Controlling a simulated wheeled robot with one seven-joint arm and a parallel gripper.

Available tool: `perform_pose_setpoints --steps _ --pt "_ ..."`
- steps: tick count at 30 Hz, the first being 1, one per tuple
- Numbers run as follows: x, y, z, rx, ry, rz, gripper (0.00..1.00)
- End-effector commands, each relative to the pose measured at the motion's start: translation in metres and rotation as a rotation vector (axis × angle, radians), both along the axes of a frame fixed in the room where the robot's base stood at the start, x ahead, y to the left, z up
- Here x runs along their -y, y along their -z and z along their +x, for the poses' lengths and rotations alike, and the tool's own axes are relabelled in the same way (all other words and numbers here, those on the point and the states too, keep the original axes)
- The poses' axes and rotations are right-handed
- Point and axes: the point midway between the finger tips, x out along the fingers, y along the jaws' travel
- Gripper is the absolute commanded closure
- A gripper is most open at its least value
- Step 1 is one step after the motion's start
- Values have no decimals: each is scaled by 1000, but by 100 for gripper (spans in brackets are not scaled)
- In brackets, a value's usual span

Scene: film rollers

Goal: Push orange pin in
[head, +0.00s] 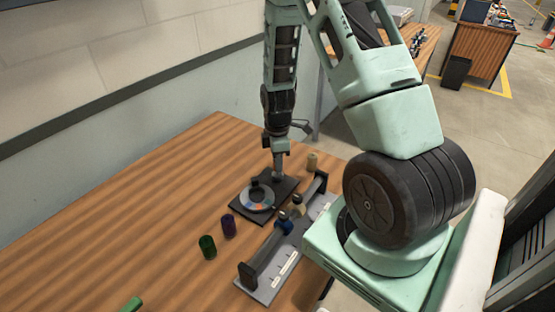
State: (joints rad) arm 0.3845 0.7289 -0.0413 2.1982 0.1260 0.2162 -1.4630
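A dark square base (240,211) lies flat on the wooden table. A pale ring-shaped dial (256,198) with blue and orange patches sits on it. I cannot make out an orange pin for certain; the orange patch on the dial's near side is too small to tell. My gripper (278,177) points down over the far right part of the base, close beside the dial. Its fingertips look close together, but they are too small to show whether they are open or shut. I cannot tell whether it touches anything.
A grey fixture with black end plates (247,274) and small rollers stands right of the base. Green (208,247), purple (228,226) and beige (312,161) cylinders stand around it. A green piece (132,304) lies at the near edge. The table's left (110,210) is clear.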

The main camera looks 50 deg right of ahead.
Motion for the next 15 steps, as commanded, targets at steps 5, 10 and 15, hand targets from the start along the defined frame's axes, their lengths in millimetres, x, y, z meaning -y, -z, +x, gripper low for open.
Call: perform_pose_setpoints --steps 5,10,15 --pt "0 5 0 -1 0 1 100" --pt "0 19 0 -1 0 1 100" --pt "0 17 0 0 0 0 100"
